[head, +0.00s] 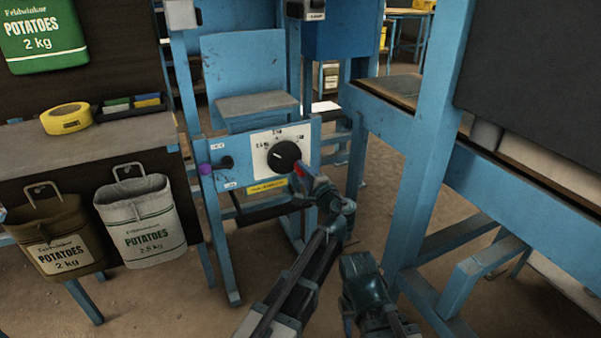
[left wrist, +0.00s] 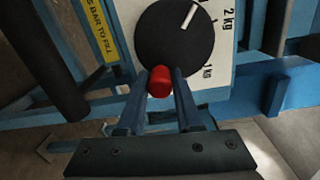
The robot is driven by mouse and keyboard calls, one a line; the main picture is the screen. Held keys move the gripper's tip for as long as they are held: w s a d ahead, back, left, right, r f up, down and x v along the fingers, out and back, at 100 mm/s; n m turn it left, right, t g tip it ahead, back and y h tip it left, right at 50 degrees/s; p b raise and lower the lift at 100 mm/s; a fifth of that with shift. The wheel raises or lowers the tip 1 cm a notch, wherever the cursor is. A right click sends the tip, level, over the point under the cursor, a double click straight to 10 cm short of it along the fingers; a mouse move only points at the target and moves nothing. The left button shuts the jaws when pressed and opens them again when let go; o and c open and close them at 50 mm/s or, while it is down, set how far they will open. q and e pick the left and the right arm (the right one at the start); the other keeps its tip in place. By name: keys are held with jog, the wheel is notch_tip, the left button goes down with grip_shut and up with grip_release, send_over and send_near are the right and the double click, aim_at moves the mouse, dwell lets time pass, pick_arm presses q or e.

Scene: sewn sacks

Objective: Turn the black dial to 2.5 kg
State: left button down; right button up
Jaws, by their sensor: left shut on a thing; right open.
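The black dial (head: 284,156) sits on a white scale plate (head: 268,141) on the blue frame. In the left wrist view the dial (left wrist: 170,42) has a white pointer line (left wrist: 189,17), angled past the 2 kg mark (left wrist: 230,18), away from the lower mark. In the head view the pointer leans to the upper left; its exact reading is too small to tell. My left gripper (head: 303,177) is shut on a red knob (left wrist: 158,82) at the dial's edge. It also shows in the left wrist view (left wrist: 160,92). My right gripper (head: 360,285) is low, apart from the dial; its fingers are unclear.
A yellow label (head: 267,186) is below the scale plate. A purple knob (head: 205,169) and a black knob (head: 227,162) are to its left. Two potato sacks (head: 140,220) hang at the left. Blue frame posts (head: 425,150) stand close on the right.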

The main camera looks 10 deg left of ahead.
pick_arm(q)
jog(key=shift+r+n, duration=0.1)
jog(key=shift+n, duration=0.2)
pick_arm(e)
jog(key=shift+r, duration=0.1)
pick_arm(q)
jog(key=c, duration=0.6)
grip_release()
